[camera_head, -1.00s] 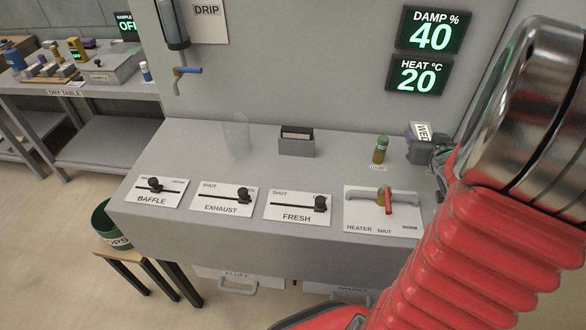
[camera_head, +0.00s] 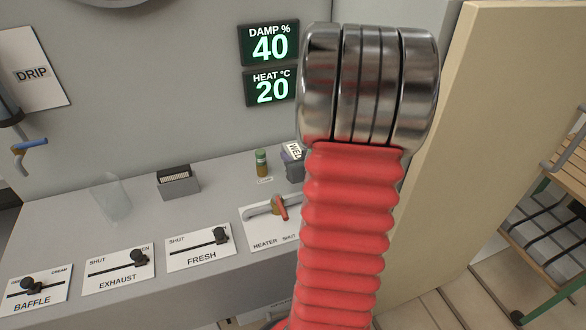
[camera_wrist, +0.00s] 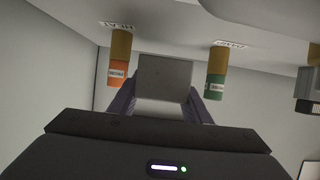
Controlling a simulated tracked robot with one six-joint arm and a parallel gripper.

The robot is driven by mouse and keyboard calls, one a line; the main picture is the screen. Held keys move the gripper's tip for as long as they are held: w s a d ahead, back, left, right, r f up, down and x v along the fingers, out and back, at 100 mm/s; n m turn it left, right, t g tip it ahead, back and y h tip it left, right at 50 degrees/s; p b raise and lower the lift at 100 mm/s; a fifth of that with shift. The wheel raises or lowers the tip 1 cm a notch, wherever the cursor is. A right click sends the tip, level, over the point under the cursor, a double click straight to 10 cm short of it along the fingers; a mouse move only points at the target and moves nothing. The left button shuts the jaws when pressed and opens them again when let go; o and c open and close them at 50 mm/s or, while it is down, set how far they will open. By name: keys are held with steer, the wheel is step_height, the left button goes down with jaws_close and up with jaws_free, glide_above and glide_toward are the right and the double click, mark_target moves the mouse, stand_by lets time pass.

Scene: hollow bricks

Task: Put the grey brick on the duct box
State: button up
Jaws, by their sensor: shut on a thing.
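The grey brick (camera_wrist: 165,78) shows in the wrist view as a plain square face between the fingers of my gripper (camera_wrist: 163,98), which is shut on it. I cannot tell which thing is the duct box; no such label is readable.
A beige panel (camera_head: 460,130) stands right of my arm, with a slatted bench (camera_head: 545,240) beyond.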

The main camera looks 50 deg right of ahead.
steer(key=shift+f, duration=0.15)
steer(key=shift+f, duration=2)
steer(key=o, duration=1.4)
steer(key=shift+f, duration=0.15)
